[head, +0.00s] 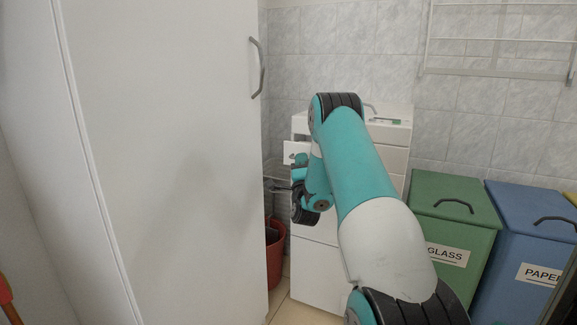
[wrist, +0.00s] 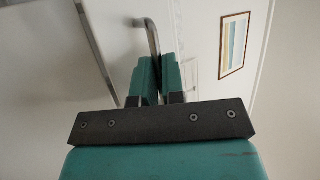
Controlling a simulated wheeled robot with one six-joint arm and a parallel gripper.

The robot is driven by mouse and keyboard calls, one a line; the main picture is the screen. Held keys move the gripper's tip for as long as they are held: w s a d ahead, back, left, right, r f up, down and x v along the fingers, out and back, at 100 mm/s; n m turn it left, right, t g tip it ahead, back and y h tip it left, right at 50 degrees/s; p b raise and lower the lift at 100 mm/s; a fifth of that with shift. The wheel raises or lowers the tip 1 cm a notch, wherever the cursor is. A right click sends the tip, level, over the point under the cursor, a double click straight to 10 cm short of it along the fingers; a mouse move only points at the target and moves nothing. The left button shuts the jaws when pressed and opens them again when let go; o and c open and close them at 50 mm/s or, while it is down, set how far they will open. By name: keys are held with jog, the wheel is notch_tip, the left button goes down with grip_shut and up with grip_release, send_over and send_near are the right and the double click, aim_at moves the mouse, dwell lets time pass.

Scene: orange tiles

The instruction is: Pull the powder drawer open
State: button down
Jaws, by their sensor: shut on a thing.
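The powder drawer (head: 291,147) is a small white front at the upper left of a white unit (head: 318,265) in the head view. It appears to stand out from the unit's face, but my arm hides much of this area. My gripper (head: 298,160) is at the drawer front. In the wrist view, the teal fingers of my gripper (wrist: 160,72) are closed together around the end of a grey bar handle (wrist: 152,38). The handle's other part rises out above the fingers.
A tall white cabinet (head: 165,170) with a grey handle fills the left. A red bucket (head: 274,255) stands on the floor between it and the unit. A green glass bin (head: 450,215) and a blue paper bin (head: 530,240) stand to the right. A wall rack (head: 500,40) hangs above.

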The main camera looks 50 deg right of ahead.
jog(key=c, duration=1.5)
grip_release()
jog(key=b+v, duration=1.7)
jog(key=shift+s+a+b, duration=0.15)
jog(key=shift+s+b, duration=0.05)
jog(key=shift+b, duration=0.15)
